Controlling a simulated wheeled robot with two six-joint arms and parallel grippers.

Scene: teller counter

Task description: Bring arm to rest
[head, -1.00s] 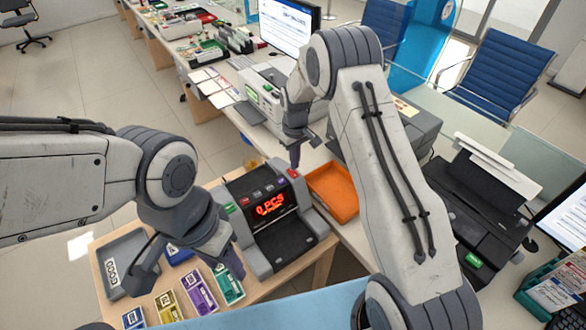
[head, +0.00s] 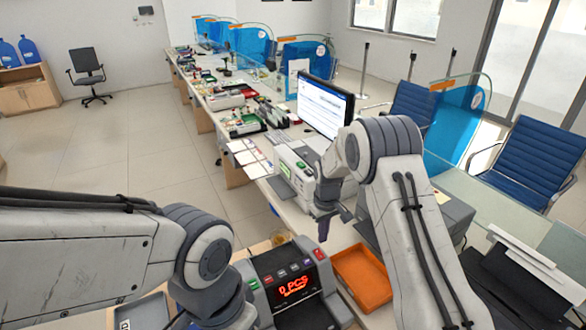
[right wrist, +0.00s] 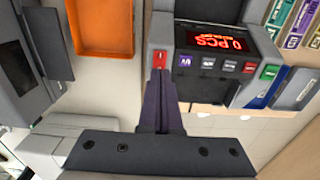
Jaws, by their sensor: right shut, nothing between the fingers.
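My right gripper (head: 323,227) hangs from the bent right arm above the counter, between the money counter and the grey printer-like machine. It is shut and empty; in the right wrist view its closed fingers (right wrist: 160,110) point toward the money counter's red button. My left arm comes in from the left, and its gripper is not clearly visible at the bottom edge of the head view. The money counter (head: 283,275) shows "0 PCS" in red digits.
An orange tray (head: 362,278) sits right of the money counter and also shows in the right wrist view (right wrist: 102,28). A monitor (head: 322,106) and a grey-white machine (head: 293,172) stand farther back. Blue chairs (head: 537,160) are at the right.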

